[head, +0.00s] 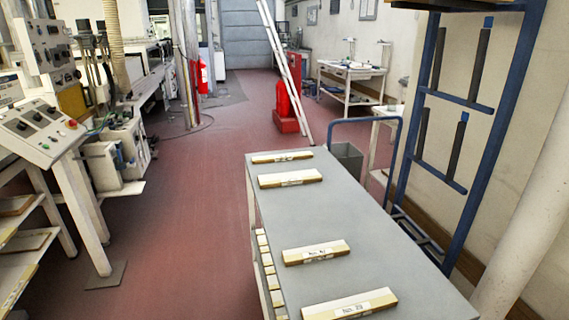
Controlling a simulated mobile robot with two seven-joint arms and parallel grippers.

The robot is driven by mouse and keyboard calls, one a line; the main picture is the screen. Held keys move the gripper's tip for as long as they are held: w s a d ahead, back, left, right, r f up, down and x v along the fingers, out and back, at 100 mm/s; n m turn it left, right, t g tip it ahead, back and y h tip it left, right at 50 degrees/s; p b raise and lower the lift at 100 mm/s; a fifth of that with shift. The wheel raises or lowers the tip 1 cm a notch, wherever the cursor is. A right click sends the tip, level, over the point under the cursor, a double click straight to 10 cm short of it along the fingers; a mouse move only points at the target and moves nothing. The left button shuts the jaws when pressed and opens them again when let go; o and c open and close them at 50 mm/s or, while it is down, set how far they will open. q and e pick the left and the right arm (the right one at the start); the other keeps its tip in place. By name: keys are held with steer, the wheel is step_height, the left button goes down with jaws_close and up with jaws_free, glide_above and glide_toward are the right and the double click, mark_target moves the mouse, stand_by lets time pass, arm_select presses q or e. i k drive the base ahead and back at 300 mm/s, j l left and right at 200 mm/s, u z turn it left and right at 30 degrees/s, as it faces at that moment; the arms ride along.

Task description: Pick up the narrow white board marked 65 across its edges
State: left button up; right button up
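Several narrow white boards with tan edges and small white labels lie spaced along the grey-topped cart in the head view. One board (348,304) is at the near end, another board (316,252) lies behind it, a third board (290,178) is further back, and a last board (282,157) is at the far end. The labels are too small and blurred to tell which one reads 65. Neither of my grippers is in view.
The cart top (350,215) is clear between the boards. More boards sit on the shelf below its left side. A blue rack (440,130) stands close on the right, with a grey bin (346,158) behind the cart. A control panel (42,132) stands left; red floor (190,220) is open between.

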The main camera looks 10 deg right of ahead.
mark_target(294, 155)
steer(key=j, duration=0.6)
steer(key=i+j+u, duration=0.1)
steer(key=j, duration=0.3)
steer(key=i+j+u, duration=0.1)
steer(key=i+j, duration=0.45)
steer(key=i, duration=0.35)
steer(key=i+j, duration=0.15)
steer(key=i, duration=0.4)
steer(key=i+z, duration=0.3)
steer(key=i, duration=0.3)
steer(key=i+j+z, duration=0.3)
steer(key=i, duration=0.3)
steer(key=i+j+z, duration=0.1)
steer(key=i+z, duration=0.3)
steer(key=i+j+z, duration=0.2)
steer(key=z, duration=0.2)
steer(key=i+j+z, duration=0.6)
steer(key=j+z, duration=0.2)
steer(key=l, duration=0.1)
